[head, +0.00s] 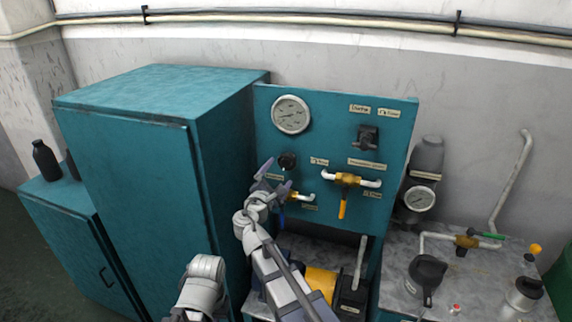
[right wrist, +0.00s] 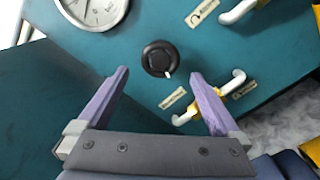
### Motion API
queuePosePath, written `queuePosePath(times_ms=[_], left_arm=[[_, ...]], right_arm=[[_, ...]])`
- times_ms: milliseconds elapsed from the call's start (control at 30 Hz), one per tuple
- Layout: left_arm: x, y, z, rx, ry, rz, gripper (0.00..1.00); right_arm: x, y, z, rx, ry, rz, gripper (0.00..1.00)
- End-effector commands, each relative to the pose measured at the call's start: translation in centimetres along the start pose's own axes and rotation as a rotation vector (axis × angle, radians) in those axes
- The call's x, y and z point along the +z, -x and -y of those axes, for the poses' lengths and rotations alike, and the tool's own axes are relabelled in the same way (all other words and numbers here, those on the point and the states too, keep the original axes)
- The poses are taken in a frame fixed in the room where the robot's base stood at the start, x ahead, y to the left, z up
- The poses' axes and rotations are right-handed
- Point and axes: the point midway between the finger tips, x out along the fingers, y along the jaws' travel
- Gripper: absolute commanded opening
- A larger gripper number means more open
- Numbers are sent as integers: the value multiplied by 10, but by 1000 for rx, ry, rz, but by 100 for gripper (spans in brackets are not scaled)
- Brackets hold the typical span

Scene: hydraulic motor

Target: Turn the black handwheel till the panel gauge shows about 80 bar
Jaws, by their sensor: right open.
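The black handwheel (head: 287,160) is a small round knob on the teal panel, below the panel gauge. In the right wrist view the handwheel (right wrist: 159,58) shows a small white mark at its lower rim. My right gripper (head: 275,178) is open and empty in front of the panel. In the right wrist view its fingertips (right wrist: 160,75) are spread to either side of the handwheel, a little below its centre, with no visible contact. The round white panel gauge (head: 291,114) is at the panel's upper left; its reading is too small to tell. My left gripper is out of view.
A tall teal cabinet (head: 150,180) stands close left of the panel (head: 330,105). Right of the handwheel are brass valves with white pipes, one with a yellow lever (head: 342,209). A second gauge (head: 419,198) and a grey bench (head: 395,270) are at the right.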

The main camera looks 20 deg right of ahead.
Motion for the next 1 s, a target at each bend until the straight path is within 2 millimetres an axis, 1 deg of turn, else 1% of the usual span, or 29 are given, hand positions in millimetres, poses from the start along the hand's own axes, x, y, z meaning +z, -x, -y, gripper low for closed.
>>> queuePosePath(times_ms=[300,500,633,900,933,1000], left_arm=[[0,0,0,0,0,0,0],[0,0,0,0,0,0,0],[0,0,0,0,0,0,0],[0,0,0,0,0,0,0],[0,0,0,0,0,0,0],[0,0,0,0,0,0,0]], right_arm=[[-1,-48,0,-4,-3,2,100],[-1,-69,0,-4,-4,1,100],[0,-74,1,-3,-4,0,100],[0,-75,1,-3,-5,0,100],[0,-75,1,-3,-5,0,98],[0,-74,1,-3,-5,0,90]])
